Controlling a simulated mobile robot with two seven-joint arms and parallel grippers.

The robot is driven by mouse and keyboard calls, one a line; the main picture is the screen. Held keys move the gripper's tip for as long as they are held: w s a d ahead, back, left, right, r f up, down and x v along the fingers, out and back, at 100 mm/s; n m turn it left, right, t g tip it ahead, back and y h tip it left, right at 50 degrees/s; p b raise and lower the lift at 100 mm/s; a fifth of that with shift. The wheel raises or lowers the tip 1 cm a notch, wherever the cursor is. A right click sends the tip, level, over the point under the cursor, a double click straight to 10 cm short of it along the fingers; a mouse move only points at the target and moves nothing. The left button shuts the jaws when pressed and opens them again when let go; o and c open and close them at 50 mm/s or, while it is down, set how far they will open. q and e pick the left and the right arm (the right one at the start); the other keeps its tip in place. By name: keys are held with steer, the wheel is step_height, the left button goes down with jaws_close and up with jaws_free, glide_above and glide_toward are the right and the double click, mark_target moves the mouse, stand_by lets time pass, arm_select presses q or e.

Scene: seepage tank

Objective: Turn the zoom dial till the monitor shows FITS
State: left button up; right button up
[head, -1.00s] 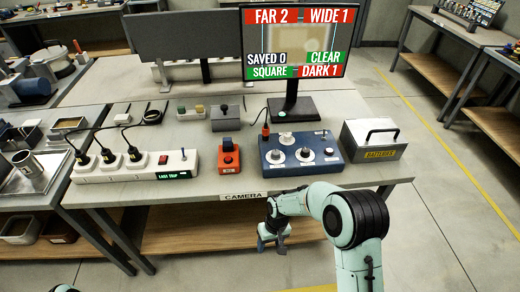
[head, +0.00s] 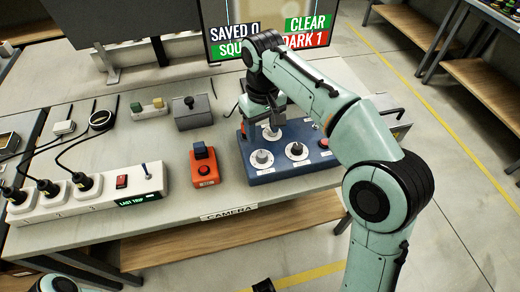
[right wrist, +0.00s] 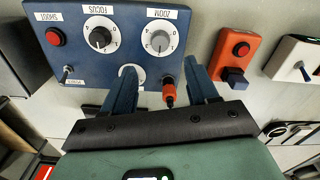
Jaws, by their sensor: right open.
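The blue camera control box (head: 250,172) stands near the table's front edge. Its zoom dial (head: 262,159) is a grey knob on a white disc at the left; in the right wrist view it (right wrist: 160,40) is upside down, labelled ZOOM. My right gripper (head: 262,108) is above the back of the box, open and apart from the zoom dial.
The focus dial (head: 297,150) sits beside the zoom dial, with a red button (head: 323,142) further right. An orange box with a blue switch (head: 203,168) stands left of the blue box. A power strip (head: 105,190) lies further left.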

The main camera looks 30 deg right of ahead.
mark_target(262, 154)
arm_select(q)
steer(key=shift+w+f+t+b, duration=0.15)
steer(key=shift+w+f+b, duration=0.15)
steer(key=shift+f+b, duration=0.3)
steer(key=shift+w+f+t+b, duration=0.15)
steer(key=shift+w+f+b, duration=0.1)
steer(key=shift+f+b, duration=0.3)
arm_select(e)
step_height(262, 154, down, 10)
steer(key=shift+c, duration=0.3)
